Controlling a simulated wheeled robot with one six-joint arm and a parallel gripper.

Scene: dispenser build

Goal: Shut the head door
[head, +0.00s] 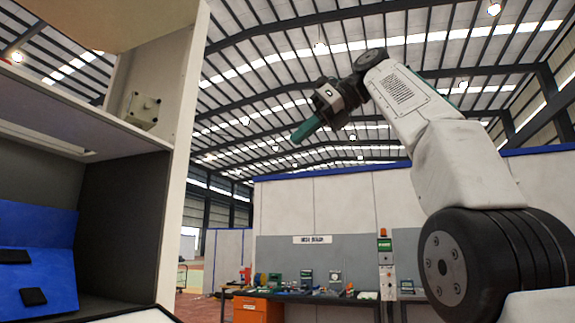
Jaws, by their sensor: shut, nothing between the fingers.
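The dispenser (178,150) stands close on the left, a white casing with a dark, open-fronted bay. A pale beige panel (110,22) juts out at the top left above the bay. It looks like the head door standing raised, but its hinge and far edge are out of frame. My gripper (303,133) is in the air right of the dispenser, its green fingers shut and empty, pointing down and left. It appears apart from the panel and the casing.
A blue part (38,260) with black pads sits inside the bay. A small beige box (142,110) is fixed to the upper casing. A workbench (340,297) with several tools and an orange drawer unit (258,309) stands farther back. The air between gripper and dispenser looks clear.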

